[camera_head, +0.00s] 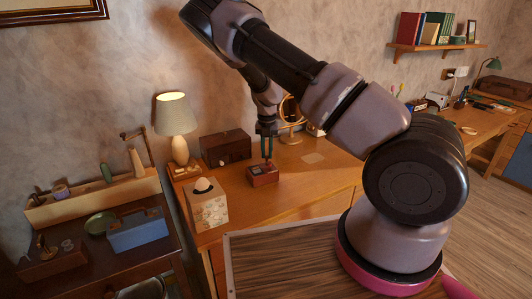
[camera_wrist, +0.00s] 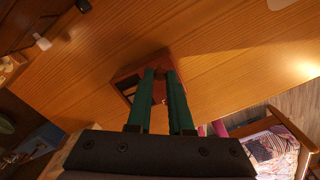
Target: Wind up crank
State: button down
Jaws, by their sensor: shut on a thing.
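A small red-brown box (camera_head: 262,176) stands on the wooden desk beside the lamp in the head view. In the wrist view the same box (camera_wrist: 126,84) lies under my fingers. My gripper (camera_head: 267,161) reaches straight down to the top of the box. Its two green fingers (camera_wrist: 160,76) are close together, shut on a small dark knob (camera_wrist: 160,73) that looks like the crank's handle. The fingers hide most of the crank, so its angle cannot be told.
A dark wooden box (camera_head: 226,148) and a lit lamp (camera_head: 175,125) stand behind and left on the desk (camera_head: 310,182). A round mirror (camera_head: 290,112) stands behind my gripper. A pale box (camera_head: 207,206) with a white egg-like top stands front left. The desk's right part is clear.

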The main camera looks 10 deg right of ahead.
jog(key=m, duration=0.4)
jog(key=shift+s+d+m, duration=0.15)
jog(key=shift+d+m, duration=0.05)
jog(key=shift+m, duration=0.1)
jog(key=shift+s+d+m, duration=0.15)
jog(key=shift+m, duration=1.65)
jog(key=c, duration=0.8)
grip_release()
notch_tip(320, 180, up, 11)
jog(key=shift+f, duration=0.1)
